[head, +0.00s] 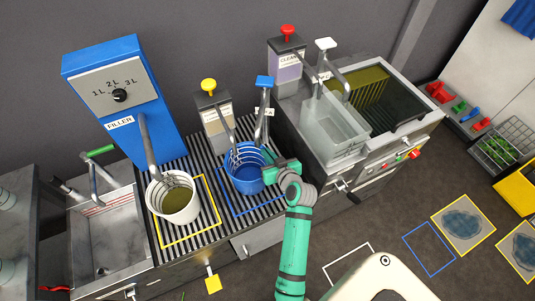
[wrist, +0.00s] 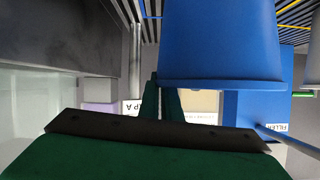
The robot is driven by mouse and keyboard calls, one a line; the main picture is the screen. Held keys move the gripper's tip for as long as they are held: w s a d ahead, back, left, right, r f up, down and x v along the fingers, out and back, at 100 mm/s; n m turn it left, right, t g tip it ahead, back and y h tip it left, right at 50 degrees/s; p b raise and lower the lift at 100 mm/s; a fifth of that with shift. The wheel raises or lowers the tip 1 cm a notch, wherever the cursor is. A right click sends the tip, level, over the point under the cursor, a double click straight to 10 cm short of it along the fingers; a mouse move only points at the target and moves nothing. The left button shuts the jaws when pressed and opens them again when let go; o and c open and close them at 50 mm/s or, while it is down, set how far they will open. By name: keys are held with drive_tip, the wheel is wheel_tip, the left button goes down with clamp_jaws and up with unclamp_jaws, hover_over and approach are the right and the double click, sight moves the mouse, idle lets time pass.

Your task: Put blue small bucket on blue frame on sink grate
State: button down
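The blue small bucket (head: 243,180) is on or just above the striped sink grate (head: 229,210), within the blue frame (head: 262,212). A small gap under it cannot be ruled out. It looks upright. My gripper (head: 270,168) reaches it from the right, at the rim. In the wrist view, the blue bucket (wrist: 220,45) appears upside down and fills the upper middle. The narrow dark green fingers of my gripper (wrist: 162,98) are close together at its rim edge. One finger is beside the wall and the other is partly hidden behind it, so they appear shut on the rim.
A white bucket (head: 178,204) with yellowish contents stands in the yellow frame (head: 213,191) to the left. Dispensers with yellow (head: 208,85), blue (head: 264,82) and red (head: 288,30) tops stand behind.

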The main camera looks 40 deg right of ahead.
drive_tip(key=shift+f, duration=0.1)
drive_tip(key=c, duration=2)
unclamp_jaws()
drive_tip(key=v, duration=1.2)
